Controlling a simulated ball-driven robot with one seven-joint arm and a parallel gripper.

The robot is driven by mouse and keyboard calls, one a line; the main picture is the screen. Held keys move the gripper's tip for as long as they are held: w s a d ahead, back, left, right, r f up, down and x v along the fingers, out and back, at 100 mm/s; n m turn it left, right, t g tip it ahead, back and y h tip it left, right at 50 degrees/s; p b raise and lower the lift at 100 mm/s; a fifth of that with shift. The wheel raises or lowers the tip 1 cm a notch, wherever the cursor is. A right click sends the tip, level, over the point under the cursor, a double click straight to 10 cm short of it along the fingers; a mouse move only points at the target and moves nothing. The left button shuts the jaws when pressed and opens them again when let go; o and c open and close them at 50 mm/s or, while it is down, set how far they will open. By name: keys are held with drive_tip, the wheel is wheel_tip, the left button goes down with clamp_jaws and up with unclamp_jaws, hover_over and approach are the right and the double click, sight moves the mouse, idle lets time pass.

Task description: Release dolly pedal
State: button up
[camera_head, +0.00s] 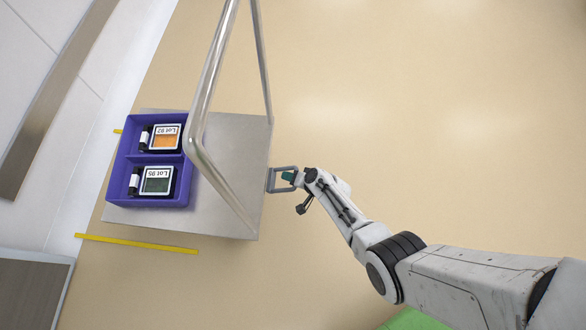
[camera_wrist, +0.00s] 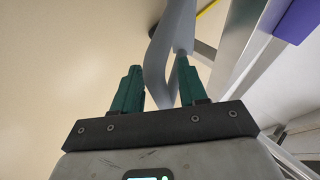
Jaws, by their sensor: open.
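The dolly (camera_head: 225,150) is a flat grey metal platform with a tall tubular handle (camera_head: 205,95). Its pedal (camera_head: 272,180) is a small grey loop that sticks out from the platform's right edge. In the wrist view the pedal (camera_wrist: 155,70) is a curved grey strip running down toward the two teal fingers. My gripper (camera_head: 288,177) is at the outer end of the pedal. In the wrist view my gripper (camera_wrist: 158,64) has its fingers apart, with part of the strip between them. Whether either finger touches it I cannot tell.
A purple tray (camera_head: 150,202) on the dolly holds two labelled packs, Lot 92 (camera_head: 166,137) and Lot 95 (camera_head: 158,181), with black items beside them. Yellow floor tape (camera_head: 135,243) lies by the dolly. A white wall stands at left. The beige floor to the right is clear.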

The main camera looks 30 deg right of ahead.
drive_tip(key=p+v, duration=0.6)
drive_tip(key=v, duration=0.4)
drive_tip(key=shift+s+r+p, duration=0.25)
drive_tip(key=shift+r+p, duration=0.05)
drive_tip(key=s+d+r+n+g+h, duration=0.1)
drive_tip(key=s+d+r+n+g, duration=0.15)
drive_tip(key=s+r, duration=0.5)
drive_tip(key=s+d+r+n+g+h, duration=0.1)
drive_tip(key=s+r+n+g+h, duration=0.2)
drive_tip(key=r, duration=0.8)
drive_tip(key=s+d+r+n+g, duration=0.2)
drive_tip(key=s+r+n, duration=0.1)
drive_tip(key=s+r, duration=0.5)
wheel_tip(320, 180, up, 15)
drive_tip(key=w+p, duration=0.2)
drive_tip(key=p, duration=1.2)
drive_tip(key=shift+p, duration=0.35)
